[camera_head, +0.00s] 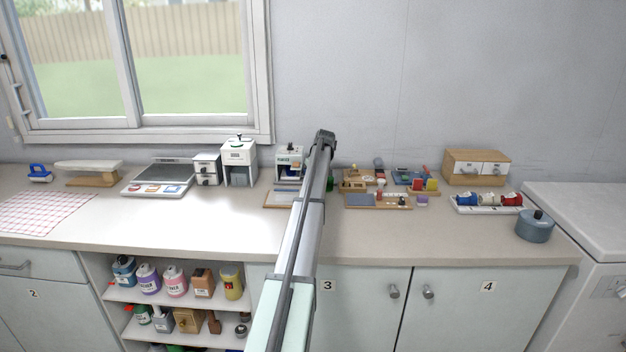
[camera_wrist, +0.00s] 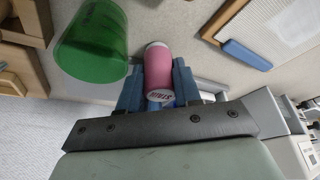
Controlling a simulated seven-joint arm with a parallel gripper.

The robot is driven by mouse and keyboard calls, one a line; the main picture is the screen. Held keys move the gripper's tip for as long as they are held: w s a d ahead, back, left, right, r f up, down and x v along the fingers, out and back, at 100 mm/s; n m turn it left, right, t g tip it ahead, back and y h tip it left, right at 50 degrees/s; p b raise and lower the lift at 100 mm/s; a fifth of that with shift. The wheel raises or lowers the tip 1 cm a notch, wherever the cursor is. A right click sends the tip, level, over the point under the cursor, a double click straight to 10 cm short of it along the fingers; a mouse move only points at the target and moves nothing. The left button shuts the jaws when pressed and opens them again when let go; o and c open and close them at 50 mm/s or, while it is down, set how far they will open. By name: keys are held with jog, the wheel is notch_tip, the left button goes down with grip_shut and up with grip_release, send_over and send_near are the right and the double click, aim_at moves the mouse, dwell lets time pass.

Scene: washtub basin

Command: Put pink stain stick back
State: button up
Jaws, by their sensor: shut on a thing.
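In the wrist view, my gripper (camera_wrist: 158,76) has its two blue fingers closed on either side of the pink stain stick (camera_wrist: 159,60). The stick is a short pink cylinder with a white, lettered end facing the camera. A green cup-like container (camera_wrist: 92,40) stands close to its left, apart from it. I cannot tell whether the stick touches the counter. In the head view my arm reaches over the counter, and its wrist (camera_head: 325,140) hides the fingers and the stick. A bit of the green container (camera_head: 330,184) shows beside the arm.
The wrist view shows a wood-framed board (camera_wrist: 218,22) with a blue bar (camera_wrist: 247,54) at right. In the head view, small white machines (camera_head: 238,163) stand left of my arm; wooden trays (camera_head: 378,201), a spool rack (camera_head: 487,207) and a blue-grey pot (camera_head: 535,227) are right. The front counter strip is clear.

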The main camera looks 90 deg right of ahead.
jog(key=shift+f, duration=0.15)
jog(key=o, duration=1)
jog(key=shift+o, duration=0.2)
jog(key=v, duration=1.2)
jog(key=shift+o, duration=0.3)
jog(key=shift+w, duration=0.1)
